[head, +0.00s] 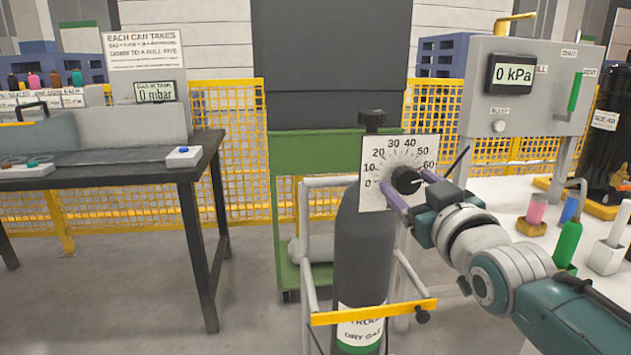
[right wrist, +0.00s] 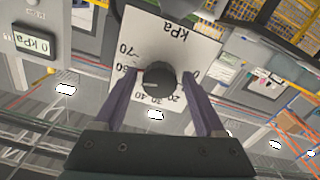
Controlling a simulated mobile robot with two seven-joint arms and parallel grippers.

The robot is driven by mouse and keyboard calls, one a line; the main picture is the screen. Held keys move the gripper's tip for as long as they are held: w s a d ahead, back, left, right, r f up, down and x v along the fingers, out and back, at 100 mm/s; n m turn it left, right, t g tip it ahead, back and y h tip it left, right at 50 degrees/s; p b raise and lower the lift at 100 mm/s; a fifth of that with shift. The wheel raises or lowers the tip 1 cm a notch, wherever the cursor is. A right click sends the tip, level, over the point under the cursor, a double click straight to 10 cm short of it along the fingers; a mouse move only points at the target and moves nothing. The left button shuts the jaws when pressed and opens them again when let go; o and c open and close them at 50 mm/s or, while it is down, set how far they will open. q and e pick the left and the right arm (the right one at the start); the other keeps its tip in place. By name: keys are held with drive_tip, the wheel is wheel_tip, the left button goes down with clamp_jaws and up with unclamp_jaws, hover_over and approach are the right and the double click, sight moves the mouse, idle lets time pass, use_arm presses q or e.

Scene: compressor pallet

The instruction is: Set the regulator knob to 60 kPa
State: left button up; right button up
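The regulator's black knob (head: 406,180) sits on a white dial plate (head: 371,196) marked in kPa, above a dark gas cylinder (head: 360,255). My right gripper (head: 404,179) is at the dial, with one purple finger on each side of the knob. In the right wrist view the knob (right wrist: 160,82) lies between the spread fingers (right wrist: 163,73). The left finger there is close to the knob; a gap shows at the right one. A faint knob mark appears to point toward the high-number side; its exact reading is unclear. The display (head: 513,74) reads 0 kPa. My left gripper is out of view.
A dark table (head: 120,160) with a 0 mbar readout (head: 155,92) stands at left. A grey panel (head: 470,110) and a white bench (head: 500,195) with small coloured items stand at right. A yellow mesh fence (head: 240,150) runs behind. The floor between table and cylinder is clear.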

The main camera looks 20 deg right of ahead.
drive_tip(key=shift+o, duration=0.5)
drive_tip(key=shift+s+a, duration=0.1)
drive_tip(key=shift+s, duration=0.25)
drive_tip(key=p+v, duration=0.2)
drive_tip(key=v, duration=0.7)
drive_tip(key=shift+s, duration=0.1)
